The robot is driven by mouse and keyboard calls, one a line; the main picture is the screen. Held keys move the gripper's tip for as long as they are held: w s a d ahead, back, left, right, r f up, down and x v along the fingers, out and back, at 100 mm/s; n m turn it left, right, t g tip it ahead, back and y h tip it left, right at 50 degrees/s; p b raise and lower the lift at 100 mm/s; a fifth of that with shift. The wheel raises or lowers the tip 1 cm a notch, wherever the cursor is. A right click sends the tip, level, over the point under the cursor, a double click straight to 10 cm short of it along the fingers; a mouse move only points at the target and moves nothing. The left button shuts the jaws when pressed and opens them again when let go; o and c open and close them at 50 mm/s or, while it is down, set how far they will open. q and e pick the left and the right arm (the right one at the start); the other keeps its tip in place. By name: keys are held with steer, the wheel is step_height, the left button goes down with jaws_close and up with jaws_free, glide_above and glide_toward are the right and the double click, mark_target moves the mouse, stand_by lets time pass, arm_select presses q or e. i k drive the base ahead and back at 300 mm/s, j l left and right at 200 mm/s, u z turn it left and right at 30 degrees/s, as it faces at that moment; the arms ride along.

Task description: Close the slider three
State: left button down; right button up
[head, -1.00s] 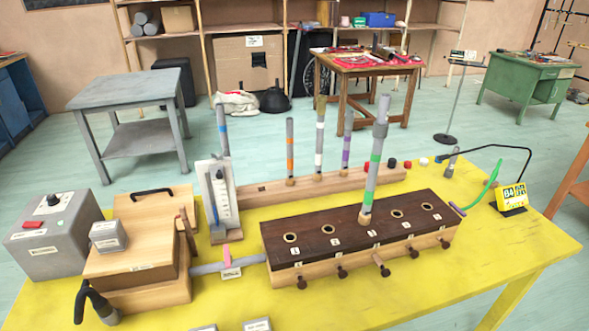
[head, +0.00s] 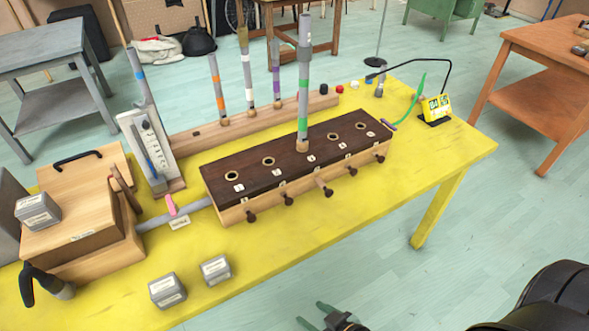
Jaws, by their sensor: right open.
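A long wooden box (head: 222,182) with a dark top, several numbered holes and a row of dark front knobs stands on the yellow table (head: 330,222). The middle knob, slider three (head: 326,191), sticks out farther from the front than its neighbours. A grey tube with a green band (head: 303,92) stands upright at the middle hole and hides it. My right gripper (head: 311,314) shows at the bottom edge, with greenish fingers apart and empty. It is well short of the box and below slider three in the picture. My left gripper is out of view.
Two small grey blocks (head: 215,269) lie at the table's front left. A wooden bellows-like box (head: 68,225) and a gauge stand (head: 148,150) are left of the slider box. A rack of tubes (head: 240,123) is behind. The table front before the knobs is clear.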

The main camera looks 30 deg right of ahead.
mark_target(329, 193)
steer(key=z, duration=1.25)
